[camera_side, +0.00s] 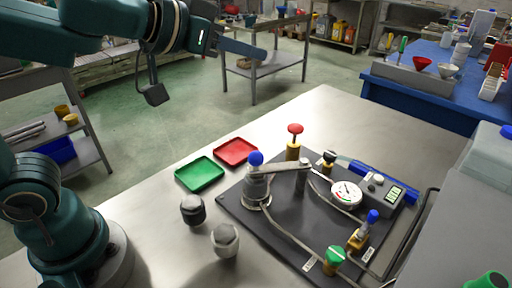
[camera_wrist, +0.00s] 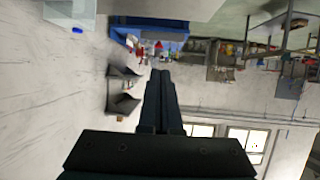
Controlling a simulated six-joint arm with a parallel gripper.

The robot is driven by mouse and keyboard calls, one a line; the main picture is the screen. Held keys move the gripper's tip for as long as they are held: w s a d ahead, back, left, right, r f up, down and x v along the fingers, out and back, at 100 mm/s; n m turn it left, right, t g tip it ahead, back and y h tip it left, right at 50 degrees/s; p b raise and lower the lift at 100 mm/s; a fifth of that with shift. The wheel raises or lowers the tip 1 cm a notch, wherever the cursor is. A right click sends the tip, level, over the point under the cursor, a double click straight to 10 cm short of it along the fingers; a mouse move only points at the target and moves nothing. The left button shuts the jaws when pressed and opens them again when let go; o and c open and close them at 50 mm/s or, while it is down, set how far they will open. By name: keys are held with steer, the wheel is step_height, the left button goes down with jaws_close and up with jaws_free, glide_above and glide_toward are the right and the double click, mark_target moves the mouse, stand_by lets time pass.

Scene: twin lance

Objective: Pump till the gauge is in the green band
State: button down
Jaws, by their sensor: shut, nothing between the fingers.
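My gripper (camera_side: 262,52) is shut and empty, held high above and behind the bench, far from the pump. Its closed fingers (camera_wrist: 160,75) point into the room in the wrist view. The pump (camera_side: 257,190) is a grey cylinder on a dark base plate (camera_side: 285,238). A flat metal lever (camera_side: 283,168) runs across its top, with a blue ball knob (camera_side: 256,158) at the left end. The round white gauge (camera_side: 346,193) has red marking on its face; its needle's exact reading and any green band are too small to tell.
Valves with red (camera_side: 295,129), black (camera_side: 329,156), blue (camera_side: 372,215) and green (camera_side: 335,255) knobs surround the pump. A digital display (camera_side: 394,193) sits beside the gauge.

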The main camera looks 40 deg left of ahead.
step_height(320, 180, down, 6)
steer(key=w+d+g+y, duration=0.1)
steer(key=g, duration=0.1)
steer(key=shift+w+f+n, duration=0.25)
steer(key=shift+n, duration=0.15)
steer(key=shift+w+f, duration=0.1)
steer(key=shift+w, duration=0.05)
glide_above(295, 136)
steer(key=s, duration=0.2)
step_height(295, 136, down, 10)
steer(key=shift+a+r, duration=0.15)
steer(key=shift+r, duration=0.1)
